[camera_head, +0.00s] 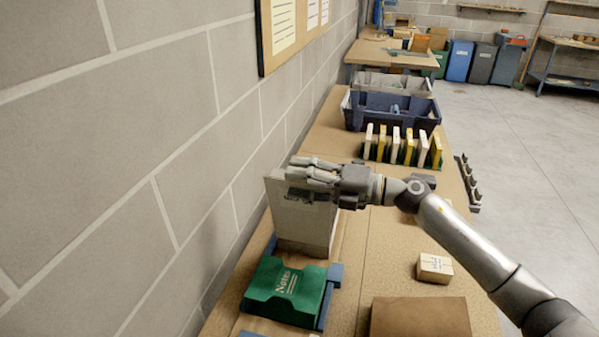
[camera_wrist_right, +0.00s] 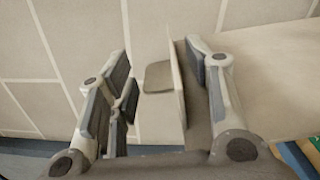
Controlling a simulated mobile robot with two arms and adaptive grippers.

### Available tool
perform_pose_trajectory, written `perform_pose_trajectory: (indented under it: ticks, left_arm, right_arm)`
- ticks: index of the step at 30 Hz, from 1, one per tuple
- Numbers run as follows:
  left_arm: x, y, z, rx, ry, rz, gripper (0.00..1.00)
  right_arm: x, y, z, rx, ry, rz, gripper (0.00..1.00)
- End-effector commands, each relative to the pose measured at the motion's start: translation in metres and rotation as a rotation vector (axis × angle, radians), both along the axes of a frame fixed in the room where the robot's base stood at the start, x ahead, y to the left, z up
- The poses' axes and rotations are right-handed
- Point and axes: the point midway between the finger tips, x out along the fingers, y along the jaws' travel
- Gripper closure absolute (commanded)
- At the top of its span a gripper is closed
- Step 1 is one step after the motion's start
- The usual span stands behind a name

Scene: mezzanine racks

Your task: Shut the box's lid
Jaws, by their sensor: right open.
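A pale grey upright box-like thing (camera_head: 302,222) stands on the bench against the wall; I cannot tell which part of it is the lid. My right gripper (camera_head: 312,178) is at its top edge, reaching in from the right. In the right wrist view my right gripper (camera_wrist_right: 158,95) is open. A thin upright panel (camera_wrist_right: 177,82) stands between its fingers, close to the right one, with a small grey-brown flap (camera_wrist_right: 157,77) to its left. The gripper hides part of the box's top in the head view. My left gripper is not in view.
A green Notes case (camera_head: 285,292) lies in front, beside a blue frame (camera_head: 333,285). A small carton (camera_head: 434,268) and a brown block (camera_head: 420,317) sit to the right. A row of yellow and white upright pieces (camera_head: 403,147) and a blue crate (camera_head: 391,107) stand behind.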

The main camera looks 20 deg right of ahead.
Motion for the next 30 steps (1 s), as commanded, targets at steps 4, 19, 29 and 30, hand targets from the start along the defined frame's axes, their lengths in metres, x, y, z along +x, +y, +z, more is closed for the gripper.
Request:
perform_pose_trajectory:
  ticks: [4,19,29,30]
  left_arm:
    - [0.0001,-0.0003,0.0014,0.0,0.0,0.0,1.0]
    - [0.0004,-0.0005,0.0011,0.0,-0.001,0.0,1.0]
    - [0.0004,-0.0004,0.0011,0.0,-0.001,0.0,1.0]
    - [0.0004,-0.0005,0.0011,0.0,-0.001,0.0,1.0]
  right_arm:
    - [0.0022,0.0037,0.0001,-0.001,-0.001,0.001,0.54]
    - [0.002,0.0032,-0.0002,-0.001,-0.001,0.001,0.93]
    - [0.0019,0.0032,0.0002,-0.001,-0.001,0.0,1.0]
    - [0.0019,0.0032,0.0002,-0.001,-0.001,0.0,1.0]
